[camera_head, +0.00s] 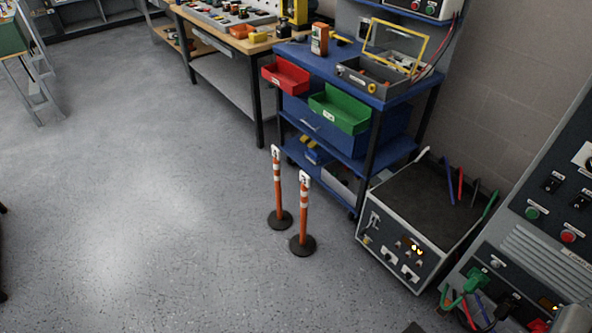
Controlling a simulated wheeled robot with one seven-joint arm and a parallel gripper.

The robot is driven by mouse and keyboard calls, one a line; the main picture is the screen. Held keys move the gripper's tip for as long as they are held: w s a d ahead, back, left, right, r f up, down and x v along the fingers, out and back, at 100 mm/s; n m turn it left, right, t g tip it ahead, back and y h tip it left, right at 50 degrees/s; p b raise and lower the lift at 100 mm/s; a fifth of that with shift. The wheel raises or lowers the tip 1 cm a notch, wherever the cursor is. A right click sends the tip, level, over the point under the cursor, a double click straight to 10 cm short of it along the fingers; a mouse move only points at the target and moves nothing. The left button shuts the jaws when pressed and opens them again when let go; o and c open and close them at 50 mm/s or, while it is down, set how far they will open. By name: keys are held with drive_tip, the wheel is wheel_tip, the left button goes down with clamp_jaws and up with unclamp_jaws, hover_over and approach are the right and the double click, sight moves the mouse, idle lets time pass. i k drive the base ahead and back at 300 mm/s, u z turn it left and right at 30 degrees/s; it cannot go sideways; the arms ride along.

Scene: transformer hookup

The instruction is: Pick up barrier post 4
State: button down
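Two orange barrier posts with white bands stand upright on the floor in the head view. The left post (278,190) is slightly farther from me. The right post (304,215) is nearer. Each has a round black base and a small white tag on top. The tag numbers are too small to read surely, so I cannot tell which one is post 4. The posts stand close together and apart from each other. My gripper is not in view.
A blue cart (296,120) with red and green bins stands behind the posts. A grey powered unit (420,215) with upright coloured leads is close on their right. A control panel (545,220) is at far right. The floor (130,220) left of the posts is clear.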

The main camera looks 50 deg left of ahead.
sight(279, 220)
drive_tip(key=u, duration=2.1)
drive_tip(key=i, duration=0.3)
drive_tip(key=u, duration=0.7)
drive_tip(key=i, duration=2.6)
drive_tip(key=z, duration=1.4)
drive_tip(key=i, duration=0.5)
drive_tip(key=z, duration=0.5)
